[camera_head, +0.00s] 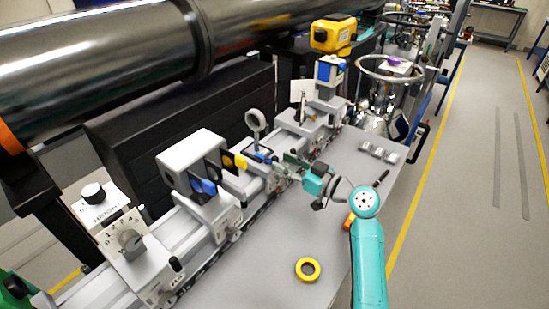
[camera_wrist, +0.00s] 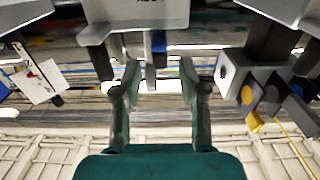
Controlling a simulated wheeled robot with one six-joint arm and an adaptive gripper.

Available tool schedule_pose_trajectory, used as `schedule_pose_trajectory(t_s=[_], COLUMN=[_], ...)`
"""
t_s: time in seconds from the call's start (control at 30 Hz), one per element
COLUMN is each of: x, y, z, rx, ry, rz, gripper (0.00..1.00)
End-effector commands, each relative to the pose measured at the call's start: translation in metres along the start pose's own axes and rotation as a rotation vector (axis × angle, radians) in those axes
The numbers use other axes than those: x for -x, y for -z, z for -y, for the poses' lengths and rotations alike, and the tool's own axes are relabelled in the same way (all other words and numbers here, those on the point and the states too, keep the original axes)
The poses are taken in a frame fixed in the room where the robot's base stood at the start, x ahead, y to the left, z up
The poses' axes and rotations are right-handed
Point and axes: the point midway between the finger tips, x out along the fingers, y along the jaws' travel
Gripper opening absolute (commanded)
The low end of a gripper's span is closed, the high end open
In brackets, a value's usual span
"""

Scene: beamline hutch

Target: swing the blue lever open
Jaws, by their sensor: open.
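A small blue lever (camera_head: 264,157) sits at the base of the round lens mount (camera_head: 256,122) on the rail in the head view. In the wrist view a blue part (camera_wrist: 159,41), seemingly this lever, hangs ahead of the gap between my fingers, beside a grey post. My gripper (camera_head: 284,168) is just right of the lens mount, its fingers toward the rail. In the wrist view my gripper (camera_wrist: 159,75) is open, with nothing clearly held. Whether a finger touches the lever cannot be told.
A white box (camera_head: 195,152) on the rail carries blue (camera_head: 208,187), dark and yellow (camera_head: 240,163) paddles, left of my gripper. A knob unit (camera_head: 128,240) stands front left. A yellow ring (camera_head: 307,269) lies on the bench. A large dark pipe (camera_head: 100,65) runs behind.

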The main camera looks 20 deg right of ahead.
Motion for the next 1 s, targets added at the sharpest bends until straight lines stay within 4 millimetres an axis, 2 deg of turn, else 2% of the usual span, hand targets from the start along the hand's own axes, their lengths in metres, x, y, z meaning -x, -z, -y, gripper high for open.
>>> schedule_pose_trajectory(t_s=[0.1, 0.23, 0.63, 0.67, 0.8, 1.0], x=[-0.018, -0.030, -0.037, -0.037, -0.037, -0.037], y=[0.001, 0.000, 0.000, 0.000, 0.000, 0.000], z=[0.001, 0.001, 0.000, 0.000, 0.000, 0.000], rx=[0.001, 0.000, 0.000, 0.000, 0.000, 0.000], ry=[0.002, 0.001, 0.000, 0.000, 0.000, -0.001], rz=[0.000, 0.000, 0.000, 0.000, 0.000, 0.000], gripper=[0.42, 0.42, 0.42, 0.37, 0.02, 0.00])
